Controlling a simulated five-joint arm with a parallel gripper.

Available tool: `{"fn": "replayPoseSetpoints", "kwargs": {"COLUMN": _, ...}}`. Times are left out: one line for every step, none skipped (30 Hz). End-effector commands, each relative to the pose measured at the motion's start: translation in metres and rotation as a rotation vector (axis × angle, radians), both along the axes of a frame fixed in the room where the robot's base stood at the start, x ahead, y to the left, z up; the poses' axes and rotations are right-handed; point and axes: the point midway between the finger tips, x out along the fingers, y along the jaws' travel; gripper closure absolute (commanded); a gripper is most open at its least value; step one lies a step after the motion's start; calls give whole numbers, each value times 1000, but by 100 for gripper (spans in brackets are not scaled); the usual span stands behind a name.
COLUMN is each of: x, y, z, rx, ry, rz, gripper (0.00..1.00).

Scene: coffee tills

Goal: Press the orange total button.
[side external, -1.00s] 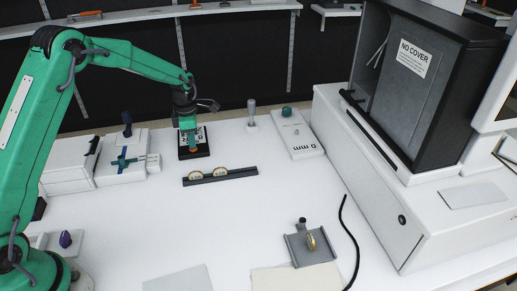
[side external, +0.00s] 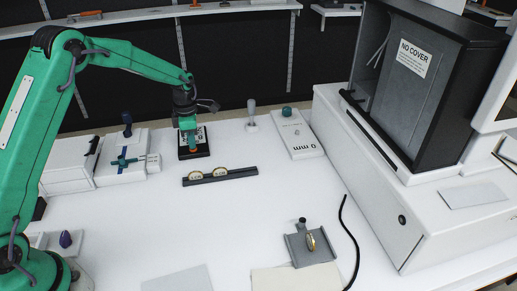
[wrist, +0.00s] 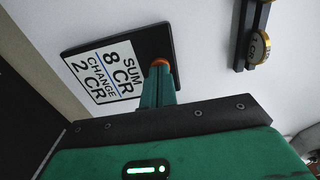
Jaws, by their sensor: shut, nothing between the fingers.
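The orange total button (wrist: 160,63) sits on a black till pad (wrist: 157,38) beside a white label reading "SUM 8 CR CHANGE 2 CR" (wrist: 104,72). In the side external view the pad (side external: 206,153) lies on the white table at the back, left of centre. My gripper (wrist: 160,72) is shut and empty. Its fingertips are right at the button and cover part of it. In the side external view my gripper (side external: 189,142) points down onto the pad. I cannot tell how far the button is pressed in.
A dark rail with two gold coins (side external: 221,173) lies just in front of the pad. A white box with a teal valve (side external: 122,163) stands to its left. The table's middle is clear.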

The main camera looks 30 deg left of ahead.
Motion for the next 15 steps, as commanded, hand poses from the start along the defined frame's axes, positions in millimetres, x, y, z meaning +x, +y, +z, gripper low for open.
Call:
{"fn": "replayPoseSetpoints", "kwargs": {"x": 1, "y": 0, "z": 4, "rx": 0, "ry": -3, "rz": 0, "gripper": 100}}
{"fn": "replayPoseSetpoints", "kwargs": {"x": 1, "y": 0, "z": 6, "rx": 0, "ry": -3, "rz": 0, "gripper": 100}}
{"fn": "replayPoseSetpoints", "kwargs": {"x": 1, "y": 0, "z": 9, "rx": 1, "ry": -2, "rz": 0, "gripper": 100}}
{"fn": "replayPoseSetpoints", "kwargs": {"x": 0, "y": 0, "z": 11, "rx": 0, "ry": -1, "rz": 0, "gripper": 100}}
{"fn": "replayPoseSetpoints", "kwargs": {"x": 0, "y": 0, "z": 13, "rx": 0, "ry": -1, "rz": 0, "gripper": 100}}
{"fn": "replayPoseSetpoints", "kwargs": {"x": 0, "y": 0, "z": 16, "rx": 1, "ry": -2, "rz": 0, "gripper": 100}}
{"fn": "replayPoseSetpoints", "kwargs": {"x": 1, "y": 0, "z": 18, "rx": 0, "ry": -3, "rz": 0, "gripper": 100}}
{"fn": "replayPoseSetpoints", "kwargs": {"x": 1, "y": 0, "z": 20, "rx": 0, "ry": -3, "rz": 0, "gripper": 100}}
{"fn": "replayPoseSetpoints", "kwargs": {"x": 0, "y": 0, "z": 23, "rx": 0, "ry": -3, "rz": 0, "gripper": 100}}
{"fn": "replayPoseSetpoints", "kwargs": {"x": 0, "y": 0, "z": 25, "rx": 0, "ry": -3, "rz": 0, "gripper": 100}}
{"fn": "replayPoseSetpoints", "kwargs": {"x": 1, "y": 0, "z": 28, "rx": 1, "ry": -2, "rz": 0, "gripper": 100}}
{"fn": "replayPoseSetpoints", "kwargs": {"x": 1, "y": 0, "z": 30, "rx": 1, "ry": -2, "rz": 0, "gripper": 100}}
{"fn": "replayPoseSetpoints", "kwargs": {"x": 1, "y": 0, "z": 32, "rx": 0, "ry": -3, "rz": 0, "gripper": 100}}
{"fn": "replayPoseSetpoints", "kwargs": {"x": 1, "y": 0, "z": 34, "rx": 1, "ry": -2, "rz": 0, "gripper": 100}}
{"fn": "replayPoseSetpoints", "kwargs": {"x": 1, "y": 0, "z": 37, "rx": 1, "ry": -2, "rz": 0, "gripper": 100}}
